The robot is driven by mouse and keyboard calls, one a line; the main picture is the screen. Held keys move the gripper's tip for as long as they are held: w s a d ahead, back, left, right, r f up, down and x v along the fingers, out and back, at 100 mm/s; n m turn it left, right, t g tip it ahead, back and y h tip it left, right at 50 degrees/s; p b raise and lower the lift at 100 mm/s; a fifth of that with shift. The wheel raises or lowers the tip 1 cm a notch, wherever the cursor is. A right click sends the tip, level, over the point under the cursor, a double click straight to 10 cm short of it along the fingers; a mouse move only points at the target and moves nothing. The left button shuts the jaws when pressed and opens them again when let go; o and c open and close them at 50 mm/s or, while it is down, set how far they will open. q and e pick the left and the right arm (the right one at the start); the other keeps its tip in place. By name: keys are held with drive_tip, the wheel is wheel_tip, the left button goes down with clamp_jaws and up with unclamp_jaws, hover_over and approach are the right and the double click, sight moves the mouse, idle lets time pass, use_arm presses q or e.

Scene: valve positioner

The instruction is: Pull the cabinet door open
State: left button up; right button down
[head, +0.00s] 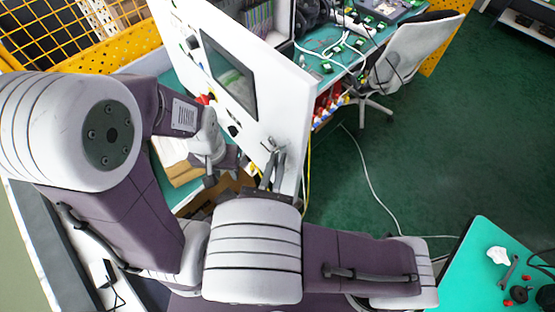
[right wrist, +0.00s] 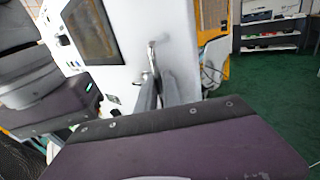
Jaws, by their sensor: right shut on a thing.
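The white cabinet door (head: 270,100) with a dark window (head: 229,75) stands slanted across the upper middle of the head view. Over its top edge I see part of an interior with thin upright items. The door also fills the upper left of the right wrist view (right wrist: 125,25). Its metal handle (right wrist: 152,52) is near the free edge. My right gripper (head: 273,168) is shut on the handle, fingers pointing at the door face (right wrist: 156,85). My left gripper (head: 222,172) is beside the door, left of my right gripper; its fingers are partly hidden and its opening is unclear.
A teal workbench (head: 325,45) with circuit boards and cables stands behind the door. A grey chair (head: 410,55) is to its right. The green floor (head: 410,150) right of the door is mostly clear, with a white cable (head: 362,165). A teal table (head: 480,265) is at lower right.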

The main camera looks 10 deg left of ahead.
drive_tip(key=shift+a, duration=0.1)
drive_tip(key=c, duration=1.8)
unclamp_jaws()
drive_tip(key=shift+w+f, duration=0.1)
